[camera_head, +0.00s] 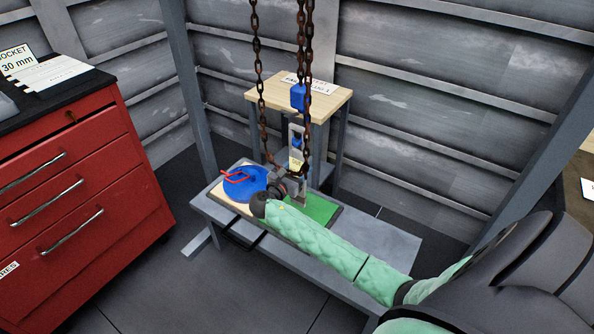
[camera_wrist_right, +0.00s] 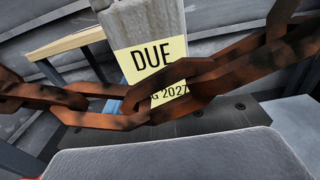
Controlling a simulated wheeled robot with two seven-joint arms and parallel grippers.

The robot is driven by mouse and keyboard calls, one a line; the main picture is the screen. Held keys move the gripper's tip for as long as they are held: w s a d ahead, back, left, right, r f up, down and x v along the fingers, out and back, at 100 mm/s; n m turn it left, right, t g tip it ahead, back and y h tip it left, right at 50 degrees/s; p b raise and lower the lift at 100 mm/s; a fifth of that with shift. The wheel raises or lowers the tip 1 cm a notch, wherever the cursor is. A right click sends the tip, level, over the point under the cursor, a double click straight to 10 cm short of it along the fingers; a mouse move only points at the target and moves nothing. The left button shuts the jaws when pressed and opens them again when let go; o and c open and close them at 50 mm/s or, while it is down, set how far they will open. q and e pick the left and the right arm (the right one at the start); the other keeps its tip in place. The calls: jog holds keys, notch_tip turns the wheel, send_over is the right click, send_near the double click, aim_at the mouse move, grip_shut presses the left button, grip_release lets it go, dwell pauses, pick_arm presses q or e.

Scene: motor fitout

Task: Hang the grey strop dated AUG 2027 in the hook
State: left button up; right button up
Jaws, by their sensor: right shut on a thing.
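A pale grey strop (camera_head: 304,190) stands upright amid the chains in the head view, with a yellow label (camera_head: 295,164) on it. In the right wrist view the strop (camera_wrist_right: 146,28) bears the label (camera_wrist_right: 157,60), reading "DUE" and, partly covered by chain, "G 2027". My right gripper (camera_head: 291,188) is shut on the strop low down; its fingertips are mostly hidden. A small blue block (camera_head: 298,97) hangs on the chains above the strop. I cannot make out the hook clearly. My left gripper is not in view.
Rusty chains (camera_head: 256,75) hang around my right gripper; one (camera_wrist_right: 120,105) crosses close before the right wrist camera. A low grey bench (camera_head: 375,237) bears a blue round thing (camera_head: 240,190) with red parts and a green mat (camera_head: 318,209). A wooden-topped stand (camera_head: 335,97) is behind; a red cabinet (camera_head: 110,150) is left.

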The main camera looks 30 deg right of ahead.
jog(key=shift+w+d+f, duration=0.1)
jog(key=shift+d+f, duration=0.2)
jog(key=shift+f, duration=0.3)
jog(key=shift+w+d+f, duration=0.1)
jog(key=shift+d+f, duration=0.1)
jog(key=shift+f, duration=0.35)
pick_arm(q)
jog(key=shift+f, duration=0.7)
pick_arm(e)
jog(key=shift+d+f, duration=0.1)
jog(key=shift+f, duration=0.6)
jog(key=o, duration=1.4)
jog(key=shift+c, duration=0.2)
jog(key=shift+f, duration=0.1)
